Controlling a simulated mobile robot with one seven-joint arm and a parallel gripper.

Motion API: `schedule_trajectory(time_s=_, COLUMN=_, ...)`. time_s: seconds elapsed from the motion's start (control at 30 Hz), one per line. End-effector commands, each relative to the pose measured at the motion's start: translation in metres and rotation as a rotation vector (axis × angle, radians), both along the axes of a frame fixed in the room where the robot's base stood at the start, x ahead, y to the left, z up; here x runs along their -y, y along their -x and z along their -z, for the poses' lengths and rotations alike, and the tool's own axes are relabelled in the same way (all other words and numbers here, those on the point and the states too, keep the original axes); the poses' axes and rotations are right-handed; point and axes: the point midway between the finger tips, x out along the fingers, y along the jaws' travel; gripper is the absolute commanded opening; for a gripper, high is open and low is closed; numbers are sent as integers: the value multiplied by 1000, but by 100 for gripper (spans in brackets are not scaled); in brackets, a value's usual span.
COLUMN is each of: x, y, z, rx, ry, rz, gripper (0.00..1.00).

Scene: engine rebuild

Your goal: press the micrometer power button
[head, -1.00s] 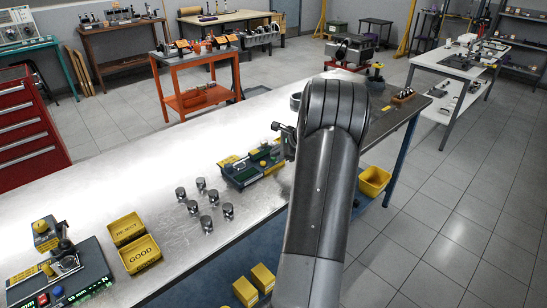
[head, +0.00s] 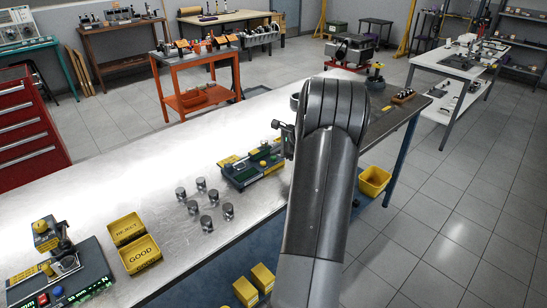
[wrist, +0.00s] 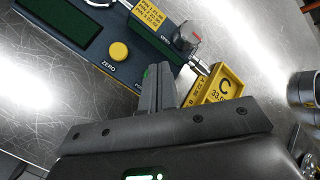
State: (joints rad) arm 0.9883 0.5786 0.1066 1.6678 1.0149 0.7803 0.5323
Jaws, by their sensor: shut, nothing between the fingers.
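The micrometer (head: 240,181), a dark blue device with a green panel and yellow parts, sits on the metal bench left of my arm in the head view. In the wrist view its base (wrist: 128,80) shows a round yellow button (wrist: 118,51) beside the word ZERO. A partly covered label starting "PO" and a small green spot (wrist: 146,73) lie right by my fingertips. My gripper (wrist: 157,70) is shut and empty, pointing down at the device's edge. The fingers hide most of the power button's area; I cannot tell whether they touch it.
Several metal pistons (head: 208,222) stand left of the micrometer. REJECT (head: 126,229) and GOOD (head: 141,255) bins and another gauge (head: 70,284) are farther left.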

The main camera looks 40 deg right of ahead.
Motion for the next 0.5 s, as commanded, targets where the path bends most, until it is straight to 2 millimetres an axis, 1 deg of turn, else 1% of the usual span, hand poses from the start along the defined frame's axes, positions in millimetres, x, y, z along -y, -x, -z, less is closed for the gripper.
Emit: schedule_trajectory(time_s=0.5, x=0, y=-1, z=-51, rx=2, ry=3, rz=-1, gripper=0)
